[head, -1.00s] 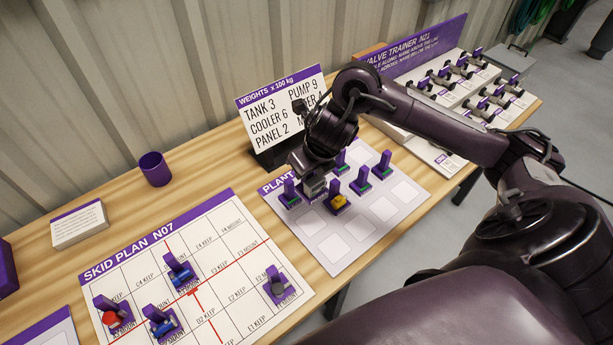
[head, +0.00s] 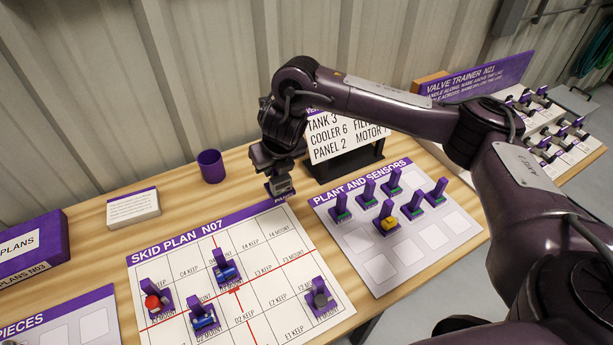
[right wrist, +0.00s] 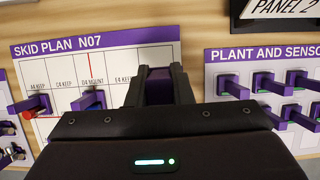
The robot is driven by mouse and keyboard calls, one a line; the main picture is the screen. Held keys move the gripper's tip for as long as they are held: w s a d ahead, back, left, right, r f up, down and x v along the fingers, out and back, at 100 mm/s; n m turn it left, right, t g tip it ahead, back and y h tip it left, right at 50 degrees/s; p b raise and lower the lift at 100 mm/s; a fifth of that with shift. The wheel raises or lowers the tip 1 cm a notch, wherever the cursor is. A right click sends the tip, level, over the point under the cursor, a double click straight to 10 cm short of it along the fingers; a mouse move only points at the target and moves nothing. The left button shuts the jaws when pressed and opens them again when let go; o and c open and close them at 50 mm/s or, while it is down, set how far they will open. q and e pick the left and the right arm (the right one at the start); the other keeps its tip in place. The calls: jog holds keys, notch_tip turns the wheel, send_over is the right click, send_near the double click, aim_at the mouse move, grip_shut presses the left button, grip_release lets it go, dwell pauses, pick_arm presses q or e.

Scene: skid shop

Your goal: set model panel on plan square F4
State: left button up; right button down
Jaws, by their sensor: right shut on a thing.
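My right gripper (head: 280,186) is shut on a purple model piece (head: 281,194), held above the top right edge of the skid plan. The piece is mostly hidden by the fingers; in the right wrist view its purple top (right wrist: 158,86) shows between them. I cannot read its label clearly. The skid plan (head: 190,250) is a white sheet with purple header and red lines. My left gripper is not in view.
Models with red (head: 154,301), blue (head: 227,272) and dark (head: 320,297) parts stand on the plan, plus another blue one (head: 204,318). The plant and sensors sheet (head: 382,270) holds several pieces at right.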

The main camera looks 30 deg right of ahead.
pick_arm(q)
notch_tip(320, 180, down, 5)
jog(key=b, duration=0.4)
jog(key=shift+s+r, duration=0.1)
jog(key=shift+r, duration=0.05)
pick_arm(e)
jog(key=f, duration=0.1)
jog(key=w+a+f, duration=0.1)
jog(key=f, duration=0.1)
jog(key=w+f, duration=0.1)
jog(key=f, duration=0.1)
jog(key=shift+w+a+f, duration=0.1)
jog(key=shift+w+a, duration=0.05)
jog(key=shift+a, duration=0.15)
pick_arm(q)
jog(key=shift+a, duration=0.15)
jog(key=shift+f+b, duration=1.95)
jog(key=shift+b, duration=0.2)
pick_arm(e)
jog(key=shift+f, duration=2.65)
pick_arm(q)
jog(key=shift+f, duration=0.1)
pick_arm(e)
jog(key=shift+f, duration=0.15)
pick_arm(q)
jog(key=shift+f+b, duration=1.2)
jog(key=shift+b, duration=0.1)
pick_arm(e)
jog(key=shift+f, duration=1.65)
